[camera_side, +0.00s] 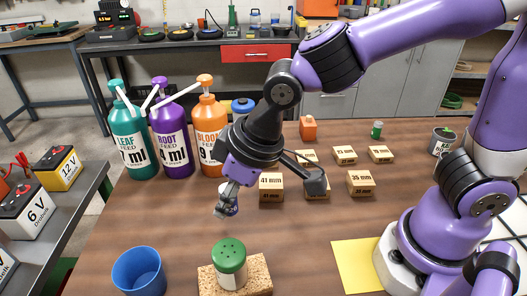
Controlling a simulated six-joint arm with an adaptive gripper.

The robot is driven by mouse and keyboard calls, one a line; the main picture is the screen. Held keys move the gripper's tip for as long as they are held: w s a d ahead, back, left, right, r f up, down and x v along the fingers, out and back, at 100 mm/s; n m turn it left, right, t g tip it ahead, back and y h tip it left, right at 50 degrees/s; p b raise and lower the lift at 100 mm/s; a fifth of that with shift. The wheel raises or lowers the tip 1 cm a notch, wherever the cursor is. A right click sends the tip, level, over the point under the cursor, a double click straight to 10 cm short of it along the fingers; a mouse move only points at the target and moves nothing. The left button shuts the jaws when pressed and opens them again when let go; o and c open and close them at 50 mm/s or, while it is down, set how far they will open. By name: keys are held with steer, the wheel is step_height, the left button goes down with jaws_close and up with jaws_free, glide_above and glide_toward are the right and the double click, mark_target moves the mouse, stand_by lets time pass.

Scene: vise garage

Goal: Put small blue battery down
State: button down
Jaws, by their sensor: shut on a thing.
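My gripper (226,208) hangs above the wooden table, left of the wooden blocks and behind the green-lidded shaker. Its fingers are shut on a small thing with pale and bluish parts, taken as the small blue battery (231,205). The fingers cover most of it, so its shape and tilt are hard to tell. It appears held above the table top, though the exact gap cannot be told.
Wooden blocks (360,183) with mm labels stand right of my gripper. Leaf, root and third feed pump bottles (171,140) stand behind left. A blue cup (139,272) and a green-lidded shaker (231,265) on a board (262,274) are in front. A yellow sheet (356,262) lies right.

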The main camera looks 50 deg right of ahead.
steer(key=a+n, duration=0.2)
steer(key=a, duration=0.9)
glide_above(166, 236)
steer(key=s, duration=0.2)
steer(key=shift+y, duration=0.4)
steer(key=f, duration=0.6)
steer(key=shift+w+d, duration=0.25)
steer(key=shift+d, duration=0.15)
steer(key=shift+w+f, duration=0.15)
steer(key=shift+f, duration=2)
steer(key=shift+f, duration=0.2)
steer(key=c, duration=0.7)
jaws_free()
